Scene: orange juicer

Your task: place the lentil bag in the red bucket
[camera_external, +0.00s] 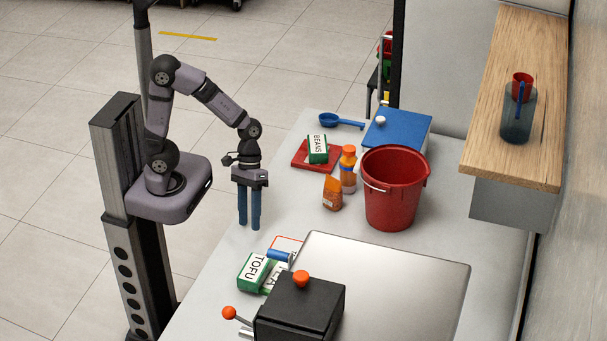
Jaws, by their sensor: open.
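The red bucket (392,195) stands upright on the grey table, right of centre, with its handle down on the left side. Its inside bottom is hidden. A small orange bag (332,194), which looks like the lentil bag, stands upright just left of the bucket, in front of an orange-capped bottle. Its label is too small to read. My gripper (249,224) points straight down with two blue fingers apart, open and empty. It is to the left of the orange bag, near the table's left edge, and apart from everything.
An orange-capped bottle (348,170) stands close behind the bag. A beans box (317,149) lies on a red board (300,160). A blue scoop (339,121) and blue box (411,128) are behind. A tofu box (252,272) and black juicer (300,307) are in front.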

